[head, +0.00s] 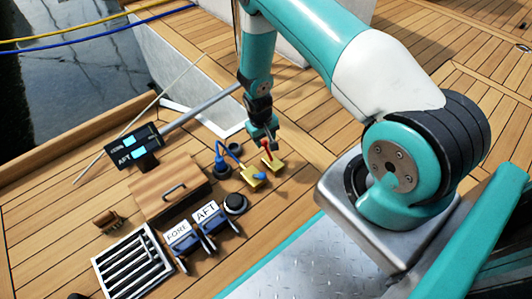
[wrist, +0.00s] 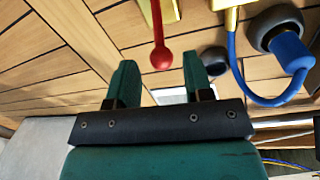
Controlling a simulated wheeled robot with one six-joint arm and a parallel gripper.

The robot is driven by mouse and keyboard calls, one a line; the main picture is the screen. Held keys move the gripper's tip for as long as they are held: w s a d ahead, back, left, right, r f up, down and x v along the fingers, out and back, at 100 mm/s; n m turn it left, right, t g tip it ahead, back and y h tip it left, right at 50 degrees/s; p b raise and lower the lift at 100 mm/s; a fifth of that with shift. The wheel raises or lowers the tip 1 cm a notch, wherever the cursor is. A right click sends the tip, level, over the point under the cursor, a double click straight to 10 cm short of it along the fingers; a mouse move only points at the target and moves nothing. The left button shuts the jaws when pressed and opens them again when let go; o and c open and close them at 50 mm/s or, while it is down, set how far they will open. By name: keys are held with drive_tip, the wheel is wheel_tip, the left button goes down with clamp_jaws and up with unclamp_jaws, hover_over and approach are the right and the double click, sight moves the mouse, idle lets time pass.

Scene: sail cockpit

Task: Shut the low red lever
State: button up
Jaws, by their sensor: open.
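The red lever (head: 266,156) rises at a slant from a small yellow block (head: 276,165) on the teak deck in the head view. In the wrist view the red lever (wrist: 161,58) shows a round ball end and a thin stem running up to its yellow block (wrist: 170,10). My gripper (head: 270,140) is just above the lever, pointing down. In the wrist view my gripper (wrist: 160,68) is open, and the ball appears between its two green fingertips. Whether the fingers are level with the ball or touch it, I cannot tell.
A blue hose (wrist: 236,75) runs beside the red lever. A wooden hatch (head: 165,190), the FORE and AFT switches (head: 190,228) and a slatted grate (head: 131,263) lie to the left.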

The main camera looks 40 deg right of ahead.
sight(265, 144)
drive_tip(key=f, duration=0.1)
drive_tip(key=f+b, duration=0.1)
drive_tip(key=f, duration=0.1)
drive_tip(key=f+b, duration=0.1)
drive_tip(key=f, duration=0.1)
drive_tip(key=shift+d+f, duration=0.2)
drive_tip(key=shift+d, duration=0.1)
clamp_jaws()
